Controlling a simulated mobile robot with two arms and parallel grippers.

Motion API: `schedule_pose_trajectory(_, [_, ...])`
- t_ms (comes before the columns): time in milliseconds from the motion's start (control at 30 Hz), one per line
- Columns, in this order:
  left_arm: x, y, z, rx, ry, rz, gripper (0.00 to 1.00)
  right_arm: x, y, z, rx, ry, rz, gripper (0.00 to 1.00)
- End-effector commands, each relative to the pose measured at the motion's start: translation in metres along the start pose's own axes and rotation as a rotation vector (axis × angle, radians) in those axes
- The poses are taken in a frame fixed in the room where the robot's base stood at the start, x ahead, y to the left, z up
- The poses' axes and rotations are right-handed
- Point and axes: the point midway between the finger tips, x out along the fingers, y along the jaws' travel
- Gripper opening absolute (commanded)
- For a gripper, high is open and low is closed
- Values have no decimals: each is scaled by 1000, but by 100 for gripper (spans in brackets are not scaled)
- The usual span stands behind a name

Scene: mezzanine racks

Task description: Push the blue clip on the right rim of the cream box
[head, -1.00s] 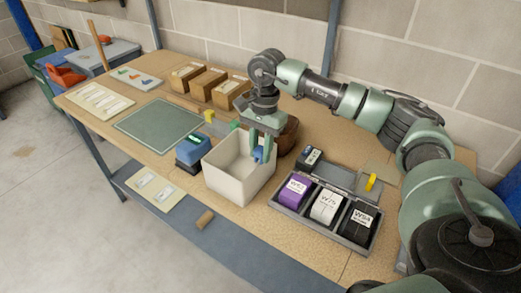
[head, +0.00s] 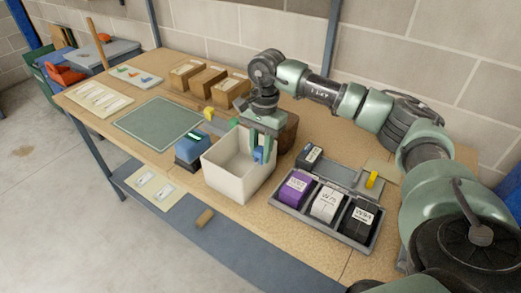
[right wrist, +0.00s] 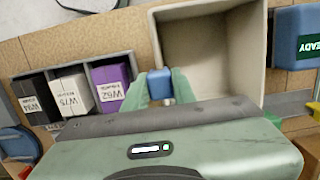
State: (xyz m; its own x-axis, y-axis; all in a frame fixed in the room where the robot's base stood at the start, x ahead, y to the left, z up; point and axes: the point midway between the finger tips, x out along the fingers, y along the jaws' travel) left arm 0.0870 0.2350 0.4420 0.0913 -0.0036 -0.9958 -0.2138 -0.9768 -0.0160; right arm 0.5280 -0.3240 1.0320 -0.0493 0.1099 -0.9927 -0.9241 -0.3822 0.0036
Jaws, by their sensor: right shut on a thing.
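The cream box (head: 223,182) stands open and upright near the front edge of the table. The blue clip (head: 258,155) is at its right rim; it also shows in the right wrist view (right wrist: 160,84) against the box's edge. My right gripper (head: 264,150) reaches down from above over that rim. Its two green fingers (right wrist: 161,90) are on either side of the clip, shut on it. The fingers hide part of the clip and rim, so I cannot tell how far it is seated. My left gripper is not in view.
A grey tray (head: 318,231) with purple, white and black labelled packs stands right of the box. A blue device (head: 193,149) is close on the left, and a brown bin (head: 289,132) is behind the gripper. The green mat (head: 158,125) is clear.

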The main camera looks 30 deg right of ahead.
Motion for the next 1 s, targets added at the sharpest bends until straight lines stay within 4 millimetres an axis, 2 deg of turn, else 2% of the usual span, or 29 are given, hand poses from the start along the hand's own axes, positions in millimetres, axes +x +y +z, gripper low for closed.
schedule_pose_trajectory(1000, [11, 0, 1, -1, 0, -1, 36, 13, 0, -2, 0, 0, 0, 0])
